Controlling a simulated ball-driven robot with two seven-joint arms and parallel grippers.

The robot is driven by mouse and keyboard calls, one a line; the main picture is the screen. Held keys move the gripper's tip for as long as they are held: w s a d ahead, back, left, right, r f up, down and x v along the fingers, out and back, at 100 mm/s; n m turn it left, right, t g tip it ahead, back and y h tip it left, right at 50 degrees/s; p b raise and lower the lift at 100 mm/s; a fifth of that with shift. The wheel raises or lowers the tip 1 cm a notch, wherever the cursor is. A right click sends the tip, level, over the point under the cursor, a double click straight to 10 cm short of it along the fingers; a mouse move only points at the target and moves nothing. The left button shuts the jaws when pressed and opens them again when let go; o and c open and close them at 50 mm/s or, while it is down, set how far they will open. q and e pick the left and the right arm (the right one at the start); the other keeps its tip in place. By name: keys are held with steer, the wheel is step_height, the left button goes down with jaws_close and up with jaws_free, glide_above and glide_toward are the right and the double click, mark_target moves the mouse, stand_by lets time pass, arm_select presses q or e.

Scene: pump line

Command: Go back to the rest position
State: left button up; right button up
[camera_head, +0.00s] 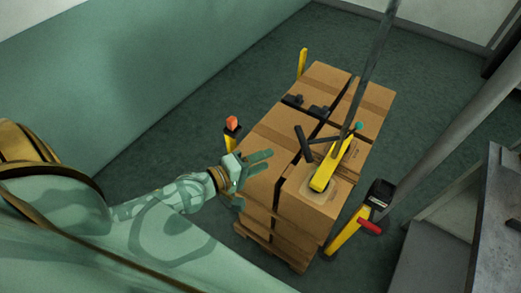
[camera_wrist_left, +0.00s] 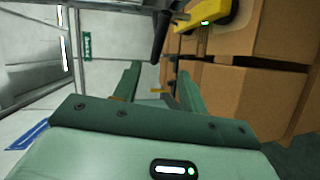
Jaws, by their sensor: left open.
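My left gripper (camera_head: 262,161) reaches in from the left in the head view, at the near left side of a stack of cardboard boxes (camera_head: 270,133). Its two green fingers are apart with nothing between them. The fingers also show in the left wrist view (camera_wrist_left: 158,88), with boxes (camera_wrist_left: 240,100) to their right. A yellow tool with a black handle (camera_head: 325,170) sits on top of the front box, to the right of the gripper. My right gripper is not in view.
The boxes stand on a wooden pallet (camera_head: 262,243). Yellow posts stand around it, one with an orange top (camera_head: 232,124), one with a red handle (camera_head: 370,226). A grey pole rises over the stack. Grey structure (camera_head: 450,230) is at right. Green floor (camera_head: 180,150) at left is clear.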

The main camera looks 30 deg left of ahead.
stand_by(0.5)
arm_select(q)
steer(key=s+a+f+m+g+y, duration=0.25)
steer(key=s+a+f+m, duration=0.2)
steer(key=f, duration=0.55)
steer(key=s+a+f+m+g+y, duration=0.2)
steer(key=s+a+f+m+g, duration=0.15)
steer(key=s+f, duration=0.45)
steer(key=s+a+f+m+g+y, duration=0.2)
steer(key=s+a+f+m, duration=0.15)
steer(key=f, duration=0.85)
steer(key=s+f+m+g, duration=0.35)
steer(key=s+f, duration=0.35)
steer(key=s, duration=0.4)
steer(key=s+d+f+m+g, duration=0.1)
steer(key=s+d+f+g, duration=0.1)
steer(key=s+d, duration=0.6)
steer(key=shift+s+d+f, duration=0.15)
steer(key=shift+s+f, duration=0.55)
